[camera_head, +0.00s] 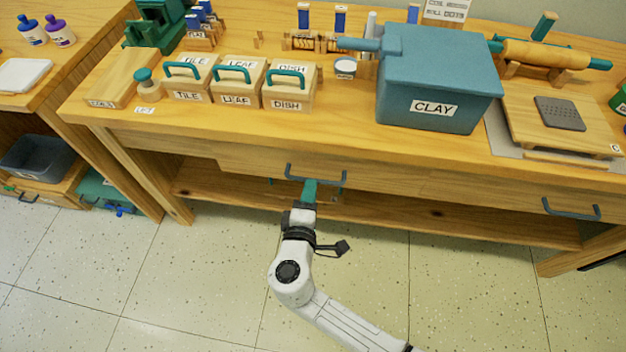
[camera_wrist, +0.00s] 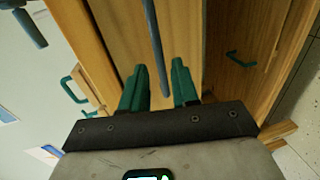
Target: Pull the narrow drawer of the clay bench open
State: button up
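The wooden clay bench (camera_head: 350,140) carries two front drawer handles. The dark handle (camera_head: 316,178) nearer the middle is on a drawer front (camera_head: 245,160) under the tabletop. A second handle (camera_head: 571,210) is further right; I cannot tell for sure which drawer is narrower. My gripper (camera_head: 309,188) is at the middle handle, from the front. In the wrist view, my gripper (camera_wrist: 158,75) has its green fingers apart, with the handle bar (camera_wrist: 152,35) running between them. A gap shows on both sides, and I cannot tell whether either finger touches the bar. The drawers look closed.
A lower shelf (camera_head: 430,208) runs beneath the drawers. The blue CLAY box (camera_head: 440,80) and labelled wooden blocks (camera_head: 290,93) stand on the benchtop. Another bench (camera_head: 75,80) is at the left. The tiled floor (camera_head: 200,290) in front is clear.

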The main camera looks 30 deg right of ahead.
jog(key=shift+x, duration=2.5)
jog(key=shift+c, duration=0.4)
grip_shut()
